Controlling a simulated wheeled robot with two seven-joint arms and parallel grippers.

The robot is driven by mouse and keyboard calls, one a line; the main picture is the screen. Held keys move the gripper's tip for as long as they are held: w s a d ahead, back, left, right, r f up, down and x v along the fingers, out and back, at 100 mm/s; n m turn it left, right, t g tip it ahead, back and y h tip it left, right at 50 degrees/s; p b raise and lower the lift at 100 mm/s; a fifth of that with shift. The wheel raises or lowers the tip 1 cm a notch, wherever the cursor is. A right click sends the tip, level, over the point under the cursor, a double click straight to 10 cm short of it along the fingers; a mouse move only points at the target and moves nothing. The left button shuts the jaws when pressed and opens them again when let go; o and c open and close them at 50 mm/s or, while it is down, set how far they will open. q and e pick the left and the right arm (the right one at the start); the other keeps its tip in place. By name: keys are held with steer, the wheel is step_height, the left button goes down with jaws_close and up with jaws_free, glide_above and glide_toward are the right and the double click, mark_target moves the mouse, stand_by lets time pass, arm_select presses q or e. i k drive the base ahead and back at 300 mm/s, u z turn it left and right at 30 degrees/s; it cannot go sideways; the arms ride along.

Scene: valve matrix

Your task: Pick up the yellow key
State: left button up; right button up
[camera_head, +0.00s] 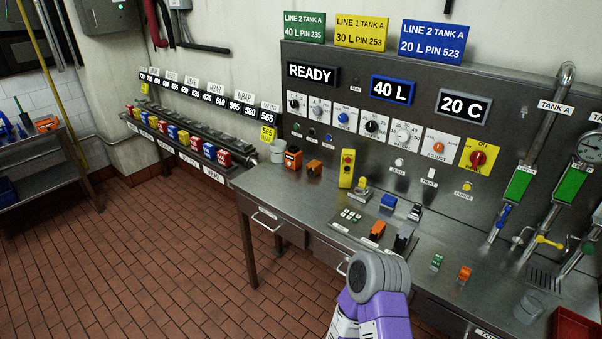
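I cannot make out a yellow key for certain. A small yellow piece (361,185) stands on the steel workbench (290,205), in front of the back panel; it is too small to tell whether it is a key. A taller yellow box with a red button (347,168) is just left of it, against the panel. A purple arm link of mine with a grey round joint shows at the bottom centre, in front of the bench edge. Neither gripper's fingers show.
Blue (388,202), black (415,212) and orange (377,230) pieces lie on the bench near the yellow piece. An orange device (293,158) stands at the back left. Pipes and valves (520,182) fill the right. Tiled floor (130,260) is clear at left.

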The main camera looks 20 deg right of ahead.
mark_target(362, 181)
steer(key=u, duration=0.2)
steer(key=i, duration=1)
steer(key=z, duration=0.3)
